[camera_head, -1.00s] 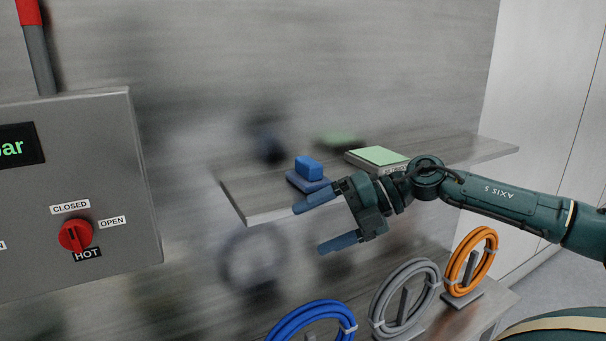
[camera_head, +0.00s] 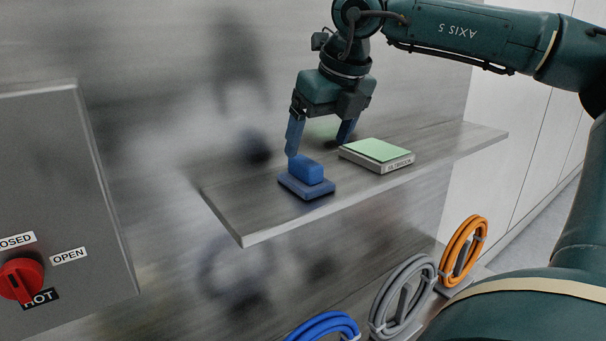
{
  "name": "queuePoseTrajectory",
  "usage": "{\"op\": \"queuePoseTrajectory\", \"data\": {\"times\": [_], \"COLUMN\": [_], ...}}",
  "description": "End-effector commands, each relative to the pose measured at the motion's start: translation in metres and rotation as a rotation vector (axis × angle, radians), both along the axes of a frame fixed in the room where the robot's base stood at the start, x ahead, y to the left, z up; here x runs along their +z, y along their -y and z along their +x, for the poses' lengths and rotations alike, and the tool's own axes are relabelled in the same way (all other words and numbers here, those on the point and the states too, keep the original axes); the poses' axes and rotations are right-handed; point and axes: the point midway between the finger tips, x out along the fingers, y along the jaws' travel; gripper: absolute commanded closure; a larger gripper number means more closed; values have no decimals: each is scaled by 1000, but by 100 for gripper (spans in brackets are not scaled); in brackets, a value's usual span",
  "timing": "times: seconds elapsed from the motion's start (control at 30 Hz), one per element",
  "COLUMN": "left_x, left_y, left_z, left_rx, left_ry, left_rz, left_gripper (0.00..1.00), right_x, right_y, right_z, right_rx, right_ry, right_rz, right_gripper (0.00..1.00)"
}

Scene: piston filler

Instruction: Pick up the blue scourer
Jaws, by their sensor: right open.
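The blue scourer (camera_head: 307,169) is a small blue block. It sits on a flat darker blue base (camera_head: 307,188) near the left end of the metal shelf (camera_head: 245,217). My right gripper (camera_head: 320,150) is open and points down just above and behind the scourer. Its left finger tip is close to the scourer's back left edge; I cannot tell whether they touch. Its right finger is behind and to the right of the scourer. Nothing is between the fingers that I can see. My left gripper is not in view.
A pale green pad (camera_head: 378,149) lies on a grey labelled holder (camera_head: 398,165) right of the scourer. A grey control box (camera_head: 70,150) with a red knob (camera_head: 20,279) stands at left. Blue (camera_head: 322,324), grey (camera_head: 378,310) and orange (camera_head: 451,262) hose coils stand below. The shelf's right part is clear.

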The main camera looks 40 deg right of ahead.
Motion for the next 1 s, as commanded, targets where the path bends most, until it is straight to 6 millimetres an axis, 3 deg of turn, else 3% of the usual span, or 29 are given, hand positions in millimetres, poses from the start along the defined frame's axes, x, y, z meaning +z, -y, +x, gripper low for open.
{"op": "queuePoseTrajectory", "data": {"times": [0.2,0.63,0.93,1.0], "left_x": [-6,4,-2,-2], "left_y": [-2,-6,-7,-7], "left_z": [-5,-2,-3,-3], "left_rx": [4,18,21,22], "left_ry": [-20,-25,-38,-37], "left_rz": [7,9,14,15], "left_gripper": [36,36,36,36], "right_x": [-22,-63,-68,-68], "right_y": [1,0,1,1], "right_z": [9,34,37,36], "right_rx": [0,-1,-1,-1], "right_ry": [-1,-4,1,1], "right_rz": [1,2,2,2], "right_gripper": [15,15,15,20]}}
